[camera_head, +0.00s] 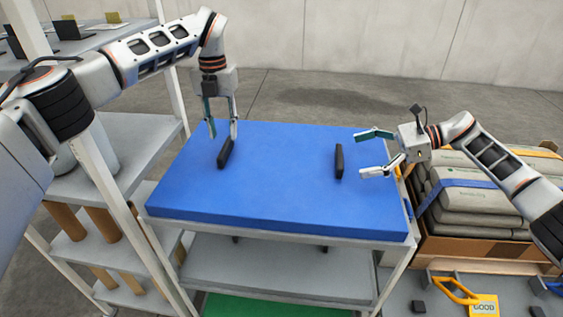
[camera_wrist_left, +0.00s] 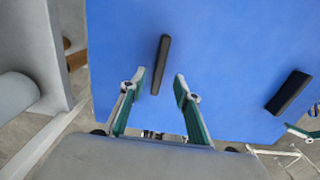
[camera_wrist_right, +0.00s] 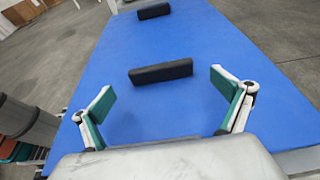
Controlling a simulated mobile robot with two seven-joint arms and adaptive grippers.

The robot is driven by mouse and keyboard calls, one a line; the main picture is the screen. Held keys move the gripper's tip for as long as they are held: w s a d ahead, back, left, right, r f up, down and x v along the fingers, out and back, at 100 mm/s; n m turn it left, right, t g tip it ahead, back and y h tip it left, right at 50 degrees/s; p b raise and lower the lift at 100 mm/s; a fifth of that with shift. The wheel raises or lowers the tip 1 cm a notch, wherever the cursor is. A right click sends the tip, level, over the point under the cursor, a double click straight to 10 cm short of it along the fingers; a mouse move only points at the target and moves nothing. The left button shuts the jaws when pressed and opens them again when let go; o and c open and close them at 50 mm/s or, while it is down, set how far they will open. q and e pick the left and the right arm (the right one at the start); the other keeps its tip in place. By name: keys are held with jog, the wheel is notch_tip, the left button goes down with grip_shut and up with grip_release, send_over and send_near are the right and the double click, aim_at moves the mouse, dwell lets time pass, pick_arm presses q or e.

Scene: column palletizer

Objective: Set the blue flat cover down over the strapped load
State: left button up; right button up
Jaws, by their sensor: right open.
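The blue flat cover (camera_head: 275,195) lies flat on top of a grey shelf cart (camera_head: 270,233). It carries two black bar handles, a left one (camera_head: 226,154) and a right one (camera_head: 339,161). My left gripper (camera_head: 222,134) points down at the left handle; in the left wrist view its open fingers stand either side of that handle (camera_wrist_left: 163,55), apart from it. My right gripper (camera_head: 360,153) is open and sideways, just right of the right handle; in the right wrist view this handle (camera_wrist_right: 161,71) lies ahead between the fingertips. The strapped load (camera_head: 460,207) of grey sacks with a blue strap stands at right.
A shelf rack (camera_head: 140,150) with brown tubes (camera_head: 108,222) stands close on the left. The load sits in a cardboard tray (camera_head: 475,249). A yellow handle (camera_head: 455,291) and a "GOOD" sign (camera_head: 484,306) are below it. Open floor lies behind the cart.

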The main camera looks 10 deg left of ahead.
aim_at(225, 146)
pick_arm(q)
jog(key=shift+f, duration=3.15)
pick_arm(e)
jog(key=shift+x, duration=3.2)
pick_arm(q)
jog(key=c, duration=0.6)
pick_arm(e)
jog(key=c, duration=0.6)
pick_arm(q)
grip_shut()
pick_arm(e)
jog(key=c, duration=0.7)
jog(key=shift+r, duration=0.15)
jog(key=c, duration=0.5)
